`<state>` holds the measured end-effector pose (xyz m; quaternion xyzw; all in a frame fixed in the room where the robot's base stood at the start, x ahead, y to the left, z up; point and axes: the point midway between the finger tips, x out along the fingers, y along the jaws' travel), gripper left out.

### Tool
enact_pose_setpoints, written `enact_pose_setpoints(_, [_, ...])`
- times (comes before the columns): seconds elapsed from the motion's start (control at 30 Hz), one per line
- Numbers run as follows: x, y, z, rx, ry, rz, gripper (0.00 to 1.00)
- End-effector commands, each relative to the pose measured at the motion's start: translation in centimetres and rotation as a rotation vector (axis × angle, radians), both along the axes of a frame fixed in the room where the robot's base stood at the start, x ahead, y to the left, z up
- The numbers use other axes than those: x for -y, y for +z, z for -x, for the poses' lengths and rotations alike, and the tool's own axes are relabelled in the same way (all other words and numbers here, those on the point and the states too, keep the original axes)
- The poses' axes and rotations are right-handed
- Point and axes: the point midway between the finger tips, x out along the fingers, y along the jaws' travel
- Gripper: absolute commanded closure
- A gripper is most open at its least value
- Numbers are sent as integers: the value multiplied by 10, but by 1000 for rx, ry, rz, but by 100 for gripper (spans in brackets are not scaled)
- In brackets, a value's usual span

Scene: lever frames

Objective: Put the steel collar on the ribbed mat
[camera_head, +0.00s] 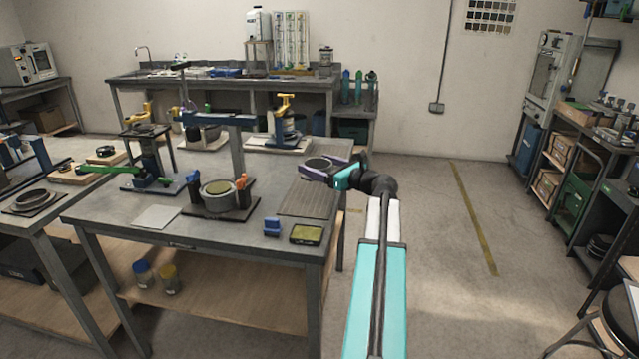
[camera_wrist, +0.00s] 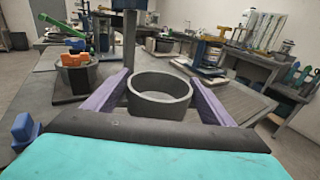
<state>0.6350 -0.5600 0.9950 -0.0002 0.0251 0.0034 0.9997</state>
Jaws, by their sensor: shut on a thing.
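The steel collar (camera_wrist: 160,98) is a grey open ring, upright between the two purple fingers of my gripper (camera_wrist: 158,92) in the wrist view. My gripper is shut on it. In the head view my gripper (camera_head: 322,168) reaches in from the right with the collar (camera_head: 318,163) between its fingers, above the ribbed mat. The ribbed mat (camera_head: 312,197) is a grey grooved sheet on the right part of the workbench. It also shows in the wrist view (camera_wrist: 236,98) to the right of the collar. I cannot tell the exact gap between collar and mat.
On the workbench (camera_head: 105,212) a press fixture (camera_head: 222,195) with a round holder stands left of the mat. A blue block (camera_head: 272,227) and a small olive-topped box (camera_head: 306,234) lie at the front edge. A yellow-handled device (camera_head: 287,125) stands behind. The floor to the right is open.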

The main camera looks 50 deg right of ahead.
Motion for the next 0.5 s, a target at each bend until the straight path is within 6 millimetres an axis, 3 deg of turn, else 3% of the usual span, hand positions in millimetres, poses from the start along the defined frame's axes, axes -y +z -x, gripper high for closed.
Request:
enact_pose_setpoints(0.3, [0,-38,0,2,-1,-3,66])
enact_pose_setpoints(0.5, [1,-53,1,3,-1,-1,66])
